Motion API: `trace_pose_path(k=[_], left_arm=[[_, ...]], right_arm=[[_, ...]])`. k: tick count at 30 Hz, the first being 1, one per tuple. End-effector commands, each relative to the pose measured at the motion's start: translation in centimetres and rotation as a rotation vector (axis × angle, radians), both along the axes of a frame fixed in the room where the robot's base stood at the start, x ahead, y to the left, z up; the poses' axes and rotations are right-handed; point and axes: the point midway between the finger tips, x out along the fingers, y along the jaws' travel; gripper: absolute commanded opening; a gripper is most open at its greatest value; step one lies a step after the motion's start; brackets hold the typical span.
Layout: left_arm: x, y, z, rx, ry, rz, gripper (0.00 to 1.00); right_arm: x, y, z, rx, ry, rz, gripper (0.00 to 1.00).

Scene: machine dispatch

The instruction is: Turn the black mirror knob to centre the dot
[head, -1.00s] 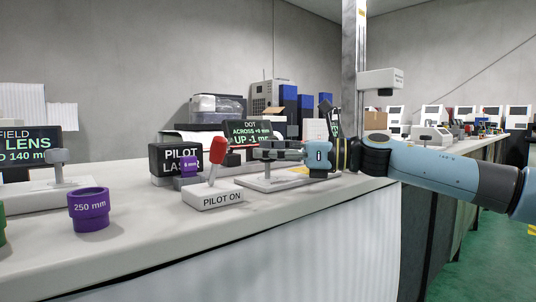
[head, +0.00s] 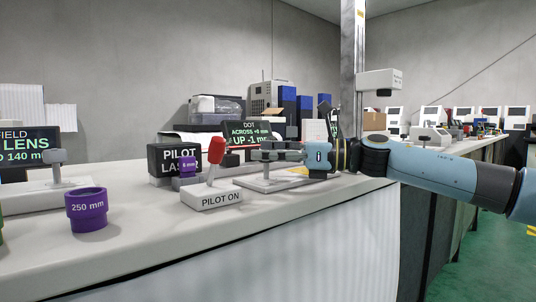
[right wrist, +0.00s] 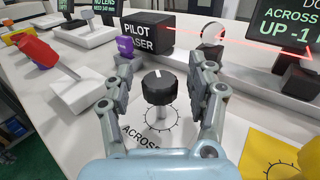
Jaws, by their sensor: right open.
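The black mirror knob (right wrist: 158,87) has a white pointer mark and stands upright over a printed dial marked ACROSS. In the right wrist view my right gripper (right wrist: 162,80) is open, with one finger on each side of the knob; I cannot tell whether either finger touches it. In the head view the right gripper (head: 270,151) reaches in from the right over a white plate and hides the knob. The dot display (head: 248,132) shows ACROSS and UP -1 lines; the ACROSS number is too small to be sure of. My left gripper is not in view.
The pilot laser box (right wrist: 147,32) sends a red beam past a round mirror (right wrist: 212,34). A red-handled switch (head: 217,151) marked PILOT ON and a purple 250 mm lens (head: 87,210) stand to the left. A yellow plate (right wrist: 275,155) with another dial lies at the right.

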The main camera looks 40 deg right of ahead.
Motion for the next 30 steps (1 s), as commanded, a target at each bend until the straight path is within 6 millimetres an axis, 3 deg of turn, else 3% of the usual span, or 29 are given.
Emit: trace_pose_path(k=[7,15,21,30], left_arm=[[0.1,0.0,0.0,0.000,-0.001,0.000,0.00],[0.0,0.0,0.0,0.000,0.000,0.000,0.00],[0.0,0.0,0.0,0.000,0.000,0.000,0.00],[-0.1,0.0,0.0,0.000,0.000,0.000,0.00]], right_arm=[[0.0,0.0,1.2,-0.004,-0.003,0.000,0.57],[0.0,0.0,6.6,-0.005,-0.005,0.000,0.57],[0.0,0.0,9.4,-0.001,-0.002,0.000,0.57],[0.0,0.0,10.0,0.000,0.000,-0.001,0.57]])
